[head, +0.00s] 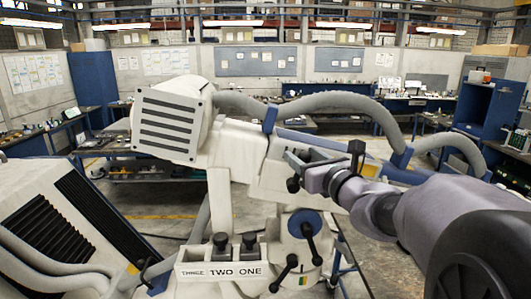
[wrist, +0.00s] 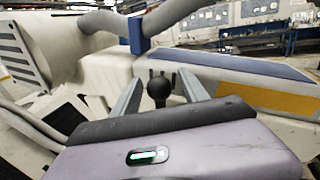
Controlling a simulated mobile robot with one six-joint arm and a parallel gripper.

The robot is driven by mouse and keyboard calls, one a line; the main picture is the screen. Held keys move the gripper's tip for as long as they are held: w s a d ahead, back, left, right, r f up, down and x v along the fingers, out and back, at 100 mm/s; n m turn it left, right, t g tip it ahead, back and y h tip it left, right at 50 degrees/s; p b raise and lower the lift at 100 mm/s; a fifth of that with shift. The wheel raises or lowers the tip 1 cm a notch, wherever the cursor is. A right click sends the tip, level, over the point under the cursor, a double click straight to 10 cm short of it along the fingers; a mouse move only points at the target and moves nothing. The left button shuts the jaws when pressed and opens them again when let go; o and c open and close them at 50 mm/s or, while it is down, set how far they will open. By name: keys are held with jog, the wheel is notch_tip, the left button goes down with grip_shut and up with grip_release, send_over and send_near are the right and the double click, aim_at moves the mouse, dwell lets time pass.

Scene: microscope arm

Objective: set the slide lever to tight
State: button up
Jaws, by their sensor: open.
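My gripper (wrist: 157,90) is open in the wrist view, its two grey fingers spread to either side of a black ball knob (wrist: 159,88). The knob stands on a short dark stem at the white microscope arm; I take it for the slide lever's end. No clear contact shows between the fingers and the knob. In the head view my gripper (head: 300,160) reaches in from the right against the side of the white microscope arm (head: 232,150). A black knob (head: 293,185) shows just below the fingers there. No tight or loose marking is readable.
Below, a panel labelled THREE TWO ONE (head: 222,271) carries two black knobs. Right of it, a blue-capped hub (head: 305,224) has black ball-ended levers. A thick grey hose (head: 335,103) arches above my gripper. A vented white housing (head: 70,225) stands at left.

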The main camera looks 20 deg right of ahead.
jog(key=shift+s+a+r, duration=0.1)
jog(key=shift+s+r, duration=0.05)
jog(key=shift+s, duration=0.25)
jog(key=shift+c, duration=0.4)
grip_shut()
dwell(0.5)
